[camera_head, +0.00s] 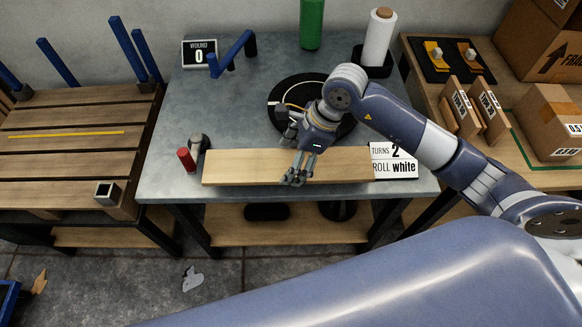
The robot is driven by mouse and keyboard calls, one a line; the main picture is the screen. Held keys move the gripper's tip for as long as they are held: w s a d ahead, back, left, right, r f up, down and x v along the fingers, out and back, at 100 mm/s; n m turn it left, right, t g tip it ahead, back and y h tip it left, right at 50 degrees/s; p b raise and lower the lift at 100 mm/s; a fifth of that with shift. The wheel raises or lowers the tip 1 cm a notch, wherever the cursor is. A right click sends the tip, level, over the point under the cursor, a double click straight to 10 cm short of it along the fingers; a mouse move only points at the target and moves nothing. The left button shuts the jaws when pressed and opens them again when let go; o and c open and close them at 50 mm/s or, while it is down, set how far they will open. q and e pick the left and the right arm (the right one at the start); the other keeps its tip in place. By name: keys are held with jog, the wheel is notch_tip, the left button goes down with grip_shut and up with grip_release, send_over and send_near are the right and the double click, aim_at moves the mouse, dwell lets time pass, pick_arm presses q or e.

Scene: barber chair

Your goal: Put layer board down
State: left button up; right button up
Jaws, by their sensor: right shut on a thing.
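The layer board (240,164) is a long, plain light-wood plank. It lies level, left to right, over the front part of the grey table (178,112). My right gripper (296,176) reaches in from the right and is shut on the middle of the board, with its fingers pointing down at the front edge. I cannot tell whether the board touches the tabletop or hangs slightly above it. The gripper covers a small middle part of the board. My left gripper is not in view.
A sign reading "turns 2, roll white" (394,162) stands at the board's right end. A red cylinder (186,160) is near its left end. A black turntable (285,92) is behind. A white roll (379,38) stands at back right. A slatted pallet (70,117) is left.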

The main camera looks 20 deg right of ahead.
notch_tip(320, 180, down, 4)
jog(key=shift+r, duration=0.15)
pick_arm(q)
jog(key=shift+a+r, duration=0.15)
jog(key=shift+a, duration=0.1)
pick_arm(e)
jog(key=shift+f, duration=0.45)
jog(key=o, duration=1.3)
jog(key=shift+c, duration=0.2)
jog(key=v, duration=1.2)
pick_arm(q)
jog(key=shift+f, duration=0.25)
